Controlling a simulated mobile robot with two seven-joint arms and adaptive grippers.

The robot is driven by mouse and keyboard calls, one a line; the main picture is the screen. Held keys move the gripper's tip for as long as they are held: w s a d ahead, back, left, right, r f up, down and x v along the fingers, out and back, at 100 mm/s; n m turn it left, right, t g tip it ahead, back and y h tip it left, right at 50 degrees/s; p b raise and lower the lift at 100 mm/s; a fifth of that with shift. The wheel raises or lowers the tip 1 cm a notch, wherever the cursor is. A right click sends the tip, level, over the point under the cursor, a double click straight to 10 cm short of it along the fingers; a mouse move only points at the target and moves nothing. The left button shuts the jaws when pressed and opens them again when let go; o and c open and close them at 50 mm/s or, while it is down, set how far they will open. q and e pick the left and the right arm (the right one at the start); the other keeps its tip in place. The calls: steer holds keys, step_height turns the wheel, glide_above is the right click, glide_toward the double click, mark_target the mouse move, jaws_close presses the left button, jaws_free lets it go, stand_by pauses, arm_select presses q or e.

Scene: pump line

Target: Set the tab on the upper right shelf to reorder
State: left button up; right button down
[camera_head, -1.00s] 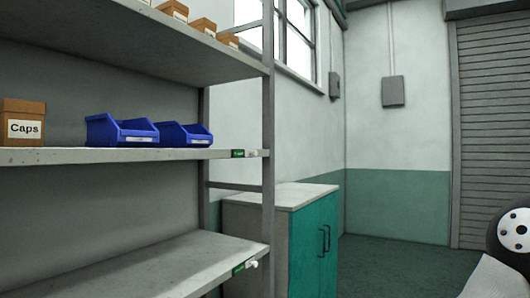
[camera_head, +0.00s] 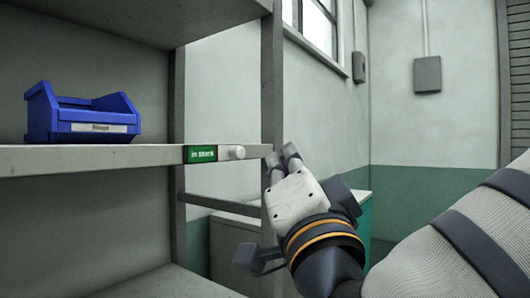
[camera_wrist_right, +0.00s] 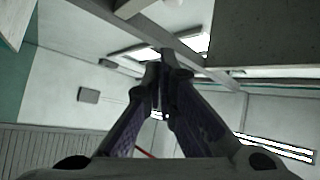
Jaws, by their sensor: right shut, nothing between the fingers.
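The tab (camera_head: 202,154) is on the front edge of the upper right shelf (camera_head: 90,157) in the head view. It shows a green face with white text that reads "In stock". A pale round knob (camera_head: 237,153) sits at its right end. My right gripper (camera_head: 282,158) is shut and empty, just right of the knob and apart from it, in front of the shelf's upright. In the right wrist view its fingers (camera_wrist_right: 165,75) are together, with nothing between them. The tab does not show in the wrist view. My left gripper is not in view.
A blue bin (camera_head: 84,115) stands on the same shelf, left of the tab. The shelf's grey upright (camera_head: 273,80) stands close behind my right gripper. A low cabinet (camera_head: 235,238) is behind the rack, partly hidden by my arm. A grey wall box (camera_head: 428,74) hangs farther back.

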mark_target(236, 153)
steer(key=r+x, duration=0.1)
steer(key=x, duration=0.9)
steer(key=s+a+f, duration=0.2)
steer(key=f, duration=0.1)
steer(key=shift+s+a, duration=0.15)
steer(key=shift+s, duration=0.05)
